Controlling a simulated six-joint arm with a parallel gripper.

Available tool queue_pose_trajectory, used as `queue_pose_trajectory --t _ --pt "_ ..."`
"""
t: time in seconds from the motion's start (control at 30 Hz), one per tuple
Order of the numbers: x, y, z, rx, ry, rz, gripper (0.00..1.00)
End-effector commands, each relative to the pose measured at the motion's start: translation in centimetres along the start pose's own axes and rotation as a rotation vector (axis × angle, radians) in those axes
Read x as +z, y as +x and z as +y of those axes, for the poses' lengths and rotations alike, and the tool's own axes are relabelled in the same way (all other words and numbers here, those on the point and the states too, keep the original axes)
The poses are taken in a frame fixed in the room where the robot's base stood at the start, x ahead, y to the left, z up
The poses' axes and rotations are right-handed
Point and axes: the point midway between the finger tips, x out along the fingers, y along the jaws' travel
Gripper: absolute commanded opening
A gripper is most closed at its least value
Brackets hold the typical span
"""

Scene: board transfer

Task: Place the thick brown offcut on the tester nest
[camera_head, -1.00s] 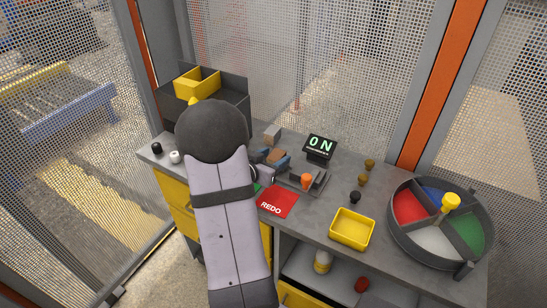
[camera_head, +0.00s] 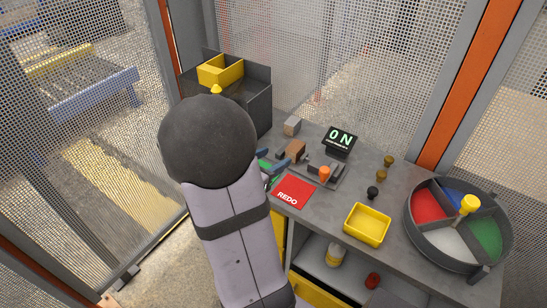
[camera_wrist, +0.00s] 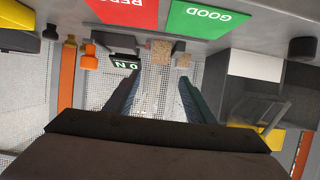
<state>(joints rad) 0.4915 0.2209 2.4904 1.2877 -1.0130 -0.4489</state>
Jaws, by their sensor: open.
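My gripper (camera_head: 274,171) is open, with blue-grey fingers just to the near left of the offcut. In the wrist view my gripper (camera_wrist: 158,95) has its fingers apart with nothing between them.
A display reading "ON" (camera_head: 339,141) stands behind the nest. A red REDO pad (camera_head: 294,191) and yellow tray (camera_head: 367,224) lie in front. A divided round bin (camera_head: 410,226) is at right; several small knobs stand between.

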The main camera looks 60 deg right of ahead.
Motion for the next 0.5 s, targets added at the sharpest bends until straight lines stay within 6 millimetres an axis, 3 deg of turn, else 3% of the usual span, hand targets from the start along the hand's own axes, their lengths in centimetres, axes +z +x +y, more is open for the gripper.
queue_pose_trajectory --t 0.17,0.27,0.37,0.5 --pt "0.1 -0.1 -0.1 -0.006 0.000 -0.002 0.50" --pt "0.5 -0.4 -1.3 -0.050 -0.003 -0.021 0.50" --pt "1.5 -1.5 -4.2 -0.158 -0.019 -0.068 0.50" --pt "4.8 -5.6 -10.4 -0.414 -0.087 -0.200 0.50"
